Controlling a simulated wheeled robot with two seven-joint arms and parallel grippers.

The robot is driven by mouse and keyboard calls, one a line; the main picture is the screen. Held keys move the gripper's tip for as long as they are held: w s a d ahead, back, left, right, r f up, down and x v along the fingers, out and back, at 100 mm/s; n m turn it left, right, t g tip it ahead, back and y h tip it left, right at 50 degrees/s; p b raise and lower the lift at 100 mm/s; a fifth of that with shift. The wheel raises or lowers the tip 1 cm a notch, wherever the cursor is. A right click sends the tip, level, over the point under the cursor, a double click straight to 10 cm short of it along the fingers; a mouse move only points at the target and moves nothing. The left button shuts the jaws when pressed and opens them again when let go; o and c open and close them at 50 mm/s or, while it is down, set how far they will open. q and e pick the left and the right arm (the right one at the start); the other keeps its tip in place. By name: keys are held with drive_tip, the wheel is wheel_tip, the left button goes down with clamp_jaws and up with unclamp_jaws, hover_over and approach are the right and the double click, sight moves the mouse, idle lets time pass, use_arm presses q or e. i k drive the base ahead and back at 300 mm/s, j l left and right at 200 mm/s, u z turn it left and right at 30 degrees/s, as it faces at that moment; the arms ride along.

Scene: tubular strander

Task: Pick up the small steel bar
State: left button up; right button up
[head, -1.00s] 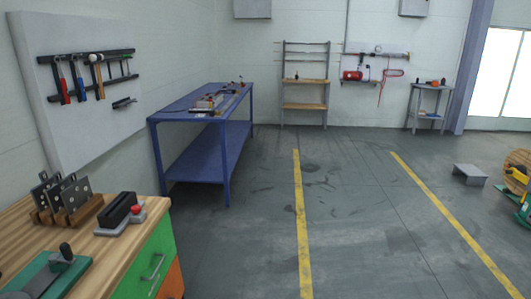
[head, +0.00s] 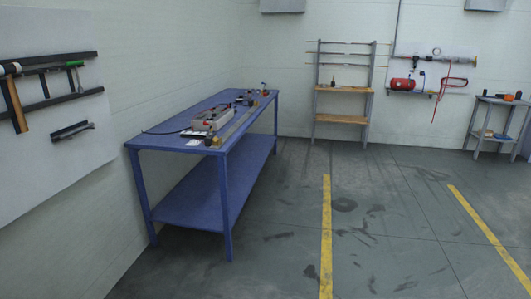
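I cannot make out the small steel bar for certain at this distance. The blue workbench (head: 185,140) stands against the left wall with several small items on its top. Among them are a grey box-like device (head: 211,118) and a long thin grey strip (head: 236,128) along the bench's right edge. Small dark and orange items lie at the bench's far end, too small to tell apart. Neither of my grippers shows in the head view.
A tool board (head: 50,120) hangs on the left wall. A shelf rack (head: 342,88) stands at the back wall beside a board with a red cylinder (head: 402,83). A small grey table (head: 495,118) is at the far right. The floor right of the workbench is clear.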

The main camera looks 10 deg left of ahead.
sight(90, 125)
drive_tip(key=i+u, duration=0.4)
drive_tip(key=i, duration=0.2)
drive_tip(key=i+l+u, duration=0.2)
drive_tip(key=i+u, duration=0.2)
drive_tip(key=i, duration=0.25)
